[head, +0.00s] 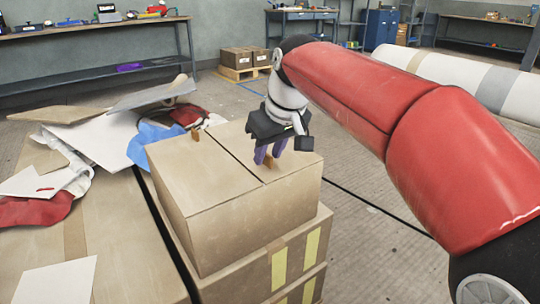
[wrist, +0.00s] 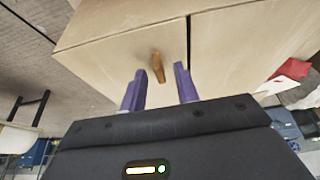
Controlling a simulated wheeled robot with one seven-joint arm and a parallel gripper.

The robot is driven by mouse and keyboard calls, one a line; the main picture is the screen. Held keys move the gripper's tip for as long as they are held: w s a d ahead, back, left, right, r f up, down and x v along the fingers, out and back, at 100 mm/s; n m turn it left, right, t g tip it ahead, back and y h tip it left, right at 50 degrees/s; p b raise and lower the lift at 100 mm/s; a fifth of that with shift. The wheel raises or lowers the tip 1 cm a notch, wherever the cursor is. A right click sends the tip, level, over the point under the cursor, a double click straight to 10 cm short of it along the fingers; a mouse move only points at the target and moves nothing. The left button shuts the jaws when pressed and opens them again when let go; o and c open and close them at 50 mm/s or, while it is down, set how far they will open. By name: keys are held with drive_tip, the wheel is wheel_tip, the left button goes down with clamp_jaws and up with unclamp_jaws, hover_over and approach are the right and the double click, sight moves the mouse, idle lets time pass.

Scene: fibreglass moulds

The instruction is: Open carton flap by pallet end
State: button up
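A tan carton (head: 240,219) tops a stack in the middle of the head view. Its lid is two flaps lying flat, split by a dark seam. The right flap (head: 228,132) has a small brown tab (head: 270,166) near its front edge; the tab also shows in the wrist view (wrist: 158,67). A second tab (head: 195,134) stands on the left flap (head: 190,180). My gripper (head: 267,158) points down over the right flap, its purple fingers apart. In the wrist view the tab appears between the fingertips (wrist: 160,70), touching neither visibly. Finger depth against the lid is unclear.
A larger carton (head: 110,225) to the left bears loose sheets and red, white and blue cloth. A low pallet (head: 244,74) with boxes stands at the back. A white roll (head: 470,85) lies at right behind my arm. Floor right of the stack is clear.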

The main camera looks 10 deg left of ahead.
drive_tip(key=shift+a+f, duration=0.1)
drive_tip(key=shift+f, duration=0.25)
drive_tip(key=shift+w, duration=0.1)
clamp_jaws()
drive_tip(key=shift+r, duration=0.1)
